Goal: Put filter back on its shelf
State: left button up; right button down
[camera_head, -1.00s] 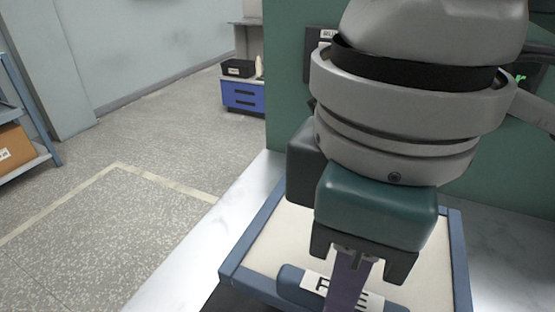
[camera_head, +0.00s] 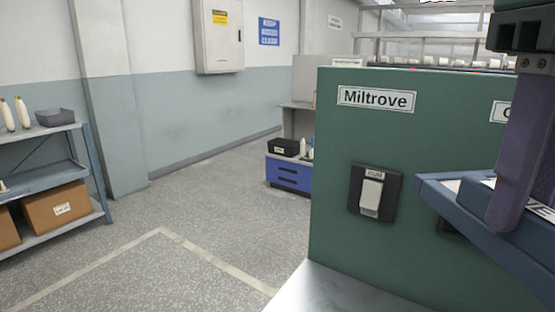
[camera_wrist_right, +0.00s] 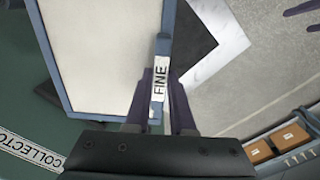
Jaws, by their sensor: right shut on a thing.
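The filter is a flat panel with a blue-grey frame (camera_head: 465,212) and a handle marked FINE, at the right edge of the head view. Its cream face (camera_wrist_right: 100,55) fills the upper left of the right wrist view. My right gripper (camera_wrist_right: 161,85) is shut on the handle, one purple finger on each side of the label. In the head view the right gripper reaches down from the top right, and the filter is raised in front of the green cabinet. Much of the filter is outside the head view.
The green cabinet (camera_head: 350,130), marked Miltrove, carries a switch (camera_head: 372,192). A pale worktop (camera_head: 335,292) lies at its foot. A blue-grey shelf rack (camera_head: 40,180) with cardboard boxes (camera_head: 58,210) stands far left. A blue drawer unit (camera_head: 288,174) stands behind. The floor between is clear.

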jog(key=shift+w+d+r+m+p, duration=0.1)
jog(key=shift+d+r+m+p, duration=0.2)
jog(key=shift+r, duration=0.35)
jog(key=shift+w+d+r+m+p, duration=0.1)
jog(key=shift+d+r+m+p, duration=0.15)
jog(key=shift+r, duration=0.35)
jog(key=s+r+p, duration=0.2)
jog(key=r+p, duration=1.5)
jog(key=p, duration=0.1)
jog(key=s+r+p, duration=0.3)
jog(key=r+p, duration=1.4)
jog(key=p, duration=0.1)
jog(key=shift+s+r+p, duration=0.35)
jog(key=shift+r+p, duration=0.05)
jog(key=shift+a+f, duration=0.1)
jog(key=shift+a, duration=0.05)
jog(key=shift+s, duration=0.1)
